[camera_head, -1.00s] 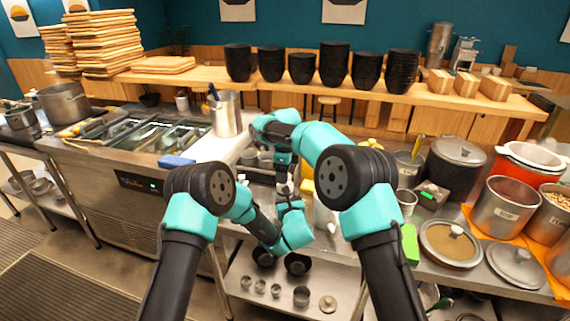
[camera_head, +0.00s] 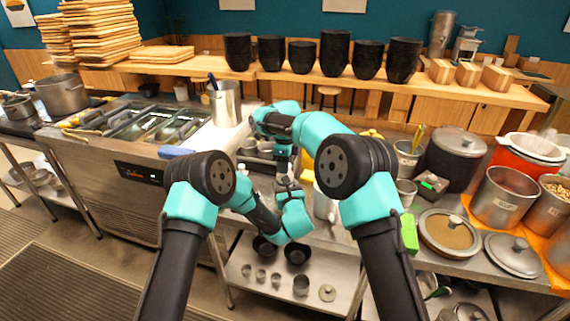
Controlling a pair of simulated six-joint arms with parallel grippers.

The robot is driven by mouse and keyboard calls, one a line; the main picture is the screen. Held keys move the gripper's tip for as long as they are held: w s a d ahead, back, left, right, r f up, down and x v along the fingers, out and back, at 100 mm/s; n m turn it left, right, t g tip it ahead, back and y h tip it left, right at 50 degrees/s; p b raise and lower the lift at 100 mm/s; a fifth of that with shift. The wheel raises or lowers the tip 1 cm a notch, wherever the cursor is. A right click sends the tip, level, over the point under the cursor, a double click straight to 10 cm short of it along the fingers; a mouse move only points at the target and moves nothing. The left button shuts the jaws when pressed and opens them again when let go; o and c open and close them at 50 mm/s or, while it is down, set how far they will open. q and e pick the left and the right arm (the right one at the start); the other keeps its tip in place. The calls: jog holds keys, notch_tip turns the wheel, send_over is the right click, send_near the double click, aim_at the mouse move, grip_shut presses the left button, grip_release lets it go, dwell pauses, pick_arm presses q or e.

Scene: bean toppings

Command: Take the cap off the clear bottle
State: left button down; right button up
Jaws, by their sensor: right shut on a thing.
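My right gripper (camera_head: 284,174) points down over the steel counter in the middle of the view. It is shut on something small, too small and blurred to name. My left gripper (camera_head: 289,190) is just below it, close to the same spot and partly hidden by its own wrist. I cannot tell whether its jaws are open. The clear bottle and its cap cannot be made out between the two grippers, so I cannot tell whether the cap is on.
A steel pot (camera_head: 225,104) and a blue block (camera_head: 175,152) are at the left. At the right are a black pot (camera_head: 455,165), a round lidded pan (camera_head: 448,233) and a steel bean pot (camera_head: 494,202). A lower shelf (camera_head: 245,295) holds small cups.

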jog(key=n, duration=0.6)
jog(key=shift+n, duration=0.4)
jog(key=n, duration=3.4)
jog(key=shift+r, duration=0.1)
jog(key=n, duration=0.6)
jog(key=shift+n, duration=0.3)
jog(key=n, duration=0.6)
jog(key=shift+n, duration=0.3)
jog(key=shift+r, duration=0.55)
